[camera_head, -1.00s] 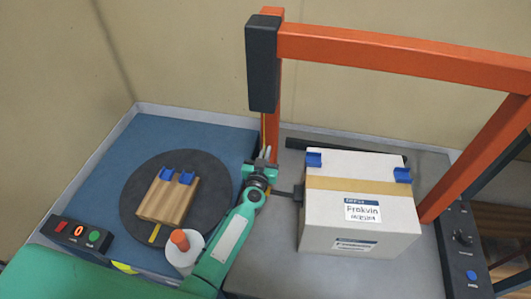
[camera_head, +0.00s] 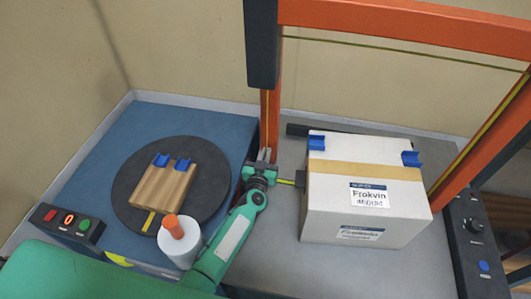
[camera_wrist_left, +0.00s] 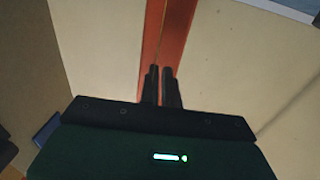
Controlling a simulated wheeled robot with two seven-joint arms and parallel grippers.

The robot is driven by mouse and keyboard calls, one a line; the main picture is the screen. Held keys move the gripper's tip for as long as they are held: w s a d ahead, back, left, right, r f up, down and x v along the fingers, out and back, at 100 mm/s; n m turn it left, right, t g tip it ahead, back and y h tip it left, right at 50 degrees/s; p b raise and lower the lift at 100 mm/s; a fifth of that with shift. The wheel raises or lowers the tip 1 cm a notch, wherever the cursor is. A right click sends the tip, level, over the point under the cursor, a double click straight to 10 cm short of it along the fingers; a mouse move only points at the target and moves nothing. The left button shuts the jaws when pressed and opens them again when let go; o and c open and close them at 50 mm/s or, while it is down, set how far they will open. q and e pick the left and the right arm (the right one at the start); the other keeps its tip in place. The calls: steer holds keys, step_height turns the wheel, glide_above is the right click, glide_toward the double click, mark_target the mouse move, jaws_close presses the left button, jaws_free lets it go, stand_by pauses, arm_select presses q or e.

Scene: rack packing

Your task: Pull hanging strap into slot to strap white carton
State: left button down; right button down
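The white carton (camera_head: 330,218) stands on the grey table under the orange arch, with brown tape and labels on it. The yellow strap (camera_head: 401,51) runs under the arch's top beam and down both posts. A short yellow stretch (camera_head: 287,182) lies between my gripper and the black block (camera_head: 300,185) at the carton's left side. My left gripper (camera_head: 264,156) is by the left post, left of the carton. In the left wrist view its fingers (camera_wrist_left: 161,86) are nearly together, with the strap line (camera_wrist_left: 160,32) running down to them. The slot's opening is not clear. My right gripper is not seen.
The orange arch (camera_head: 400,28) with its dark left housing (camera_head: 262,40) stands over the carton. Blue guards (camera_head: 317,143) sit on the carton's top edges. At left are a dark turntable (camera_head: 128,195) with a wooden block, a white-and-orange bottle (camera_head: 178,245) and a button box (camera_head: 68,223).

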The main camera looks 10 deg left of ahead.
arm_select(q)
steer(key=shift+f, duration=0.1)
steer(key=c, duration=1.6)
jaws_free()
steer(key=shift+s, duration=6.95)
